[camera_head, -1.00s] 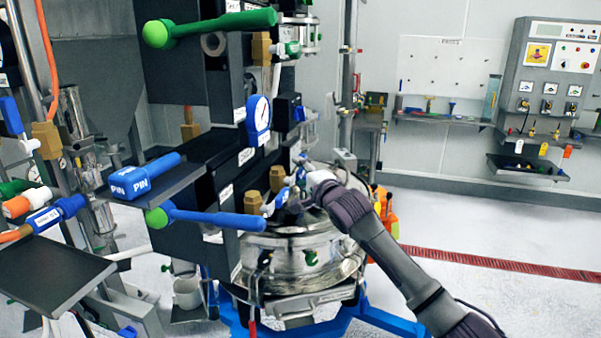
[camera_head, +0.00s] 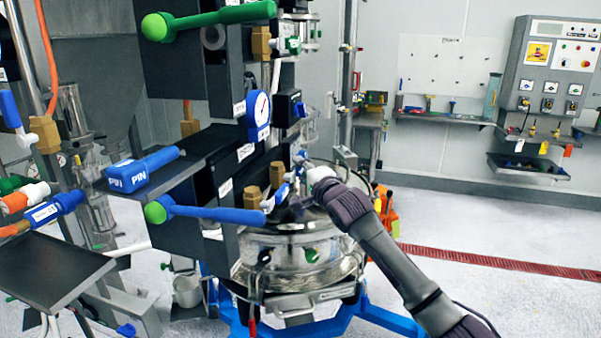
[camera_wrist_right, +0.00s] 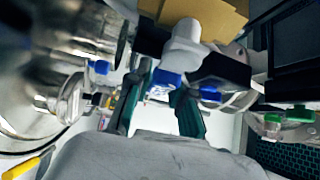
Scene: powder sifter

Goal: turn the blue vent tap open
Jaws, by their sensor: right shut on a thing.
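The blue vent tap (camera_head: 279,195) is a small blue lever beside a brass valve body (camera_head: 277,174), just above the round steel vessel. My right gripper (camera_head: 296,197) is at this lever, its arm coming in from the lower right. In the right wrist view, the two green fingers of my right gripper (camera_wrist_right: 165,98) are on either side of the blue tap end (camera_wrist_right: 166,78), below a white stem and brass body. The gripper is shut on the tap. Its fingertips are partly hidden in the head view. My left gripper is out of view.
A long blue lever with a green ball (camera_head: 210,214) sticks out left of the tap. The steel vessel (camera_head: 300,255) lies below it. A blue PIN block (camera_head: 145,170) rests on a dark shelf, and a blue gauge (camera_head: 258,115) sits above. Open floor lies to the right.

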